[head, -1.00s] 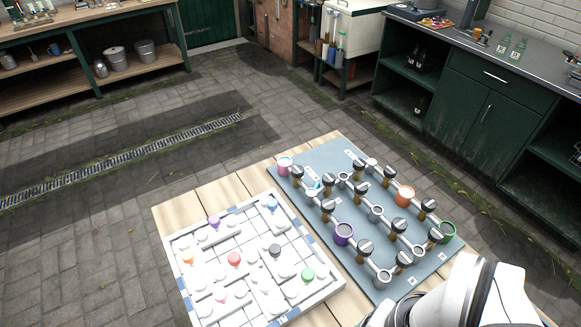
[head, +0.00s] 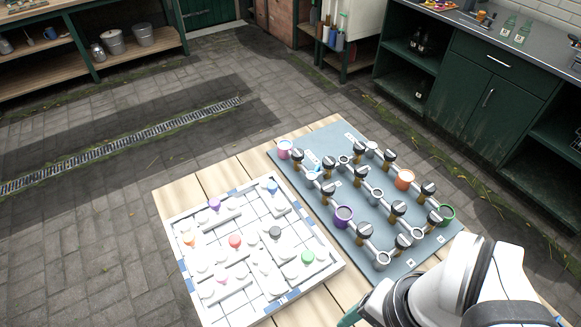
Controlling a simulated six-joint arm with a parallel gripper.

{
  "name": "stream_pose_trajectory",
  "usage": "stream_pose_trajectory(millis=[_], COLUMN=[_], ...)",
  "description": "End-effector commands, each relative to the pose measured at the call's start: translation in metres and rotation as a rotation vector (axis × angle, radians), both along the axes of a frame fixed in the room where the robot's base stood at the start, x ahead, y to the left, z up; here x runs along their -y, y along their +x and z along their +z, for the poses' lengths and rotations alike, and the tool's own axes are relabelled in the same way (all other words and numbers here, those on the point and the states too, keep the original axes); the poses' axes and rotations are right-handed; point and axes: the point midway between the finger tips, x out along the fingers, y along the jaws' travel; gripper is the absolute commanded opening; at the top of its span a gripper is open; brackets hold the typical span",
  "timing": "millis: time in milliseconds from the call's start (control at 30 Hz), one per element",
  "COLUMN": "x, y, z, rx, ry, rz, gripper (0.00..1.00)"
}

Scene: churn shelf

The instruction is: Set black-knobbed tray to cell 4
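The black-knobbed tray (head: 275,232) lies in the white gridded frame (head: 191,291), right of the red-knobbed tray (head: 235,241) and above-left of the green-knobbed tray (head: 307,257). The tray is pale, so its outline is hard to separate from its neighbours. No cell number is legible, so I cannot tell which cell is 4. My gripper is not clearly shown; my white arm fills the lower right corner. A small dark green part (head: 349,318) sticks out from it at the bottom edge, below the frame's right corner. Nothing touches the black knob.
Purple (head: 214,204), blue (head: 272,187), orange (head: 189,240) and pink (head: 221,279) knobs also stand in the frame. A grey board (head: 292,157) with pipes, black-topped valves and coloured rings lies to the right. Bare wooden tabletop (head: 172,198) shows at the upper left.

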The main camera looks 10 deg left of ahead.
Motion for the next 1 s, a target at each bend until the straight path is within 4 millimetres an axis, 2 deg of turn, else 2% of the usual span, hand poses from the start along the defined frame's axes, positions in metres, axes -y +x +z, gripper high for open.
stream_pose_trajectory(millis=[233,300,367,467,500,533,600,633,700,800,933,1000], x=[0.0,-0.002,-0.009,-0.044,-0.065,-0.082,-0.122,-0.139,-0.169,-0.191,-0.193,-0.192], y=[0.0,0.01,0.036,0.103,0.13,0.148,0.181,0.191,0.207,0.216,0.217,0.217], z=[0.0,0.005,0.016,0.031,0.032,0.031,0.024,0.02,0.011,0.002,-0.017,-0.036], rx=[0.0,0.007,0.027,0.079,0.099,0.113,0.139,0.147,0.163,0.173,0.171,0.169], ry=[0.0,-0.004,-0.015,-0.04,-0.047,-0.054,-0.063,-0.065,-0.072,-0.075,-0.075,-0.074], rz=[0.002,0.079,0.276,0.81,1.035,1.196,1.534,1.655,1.874,2.031,2.057,2.055], gripper=[0.67,0.67,0.67,0.67,0.67,0.67,0.67,0.67,0.67,0.67,0.67,0.67])
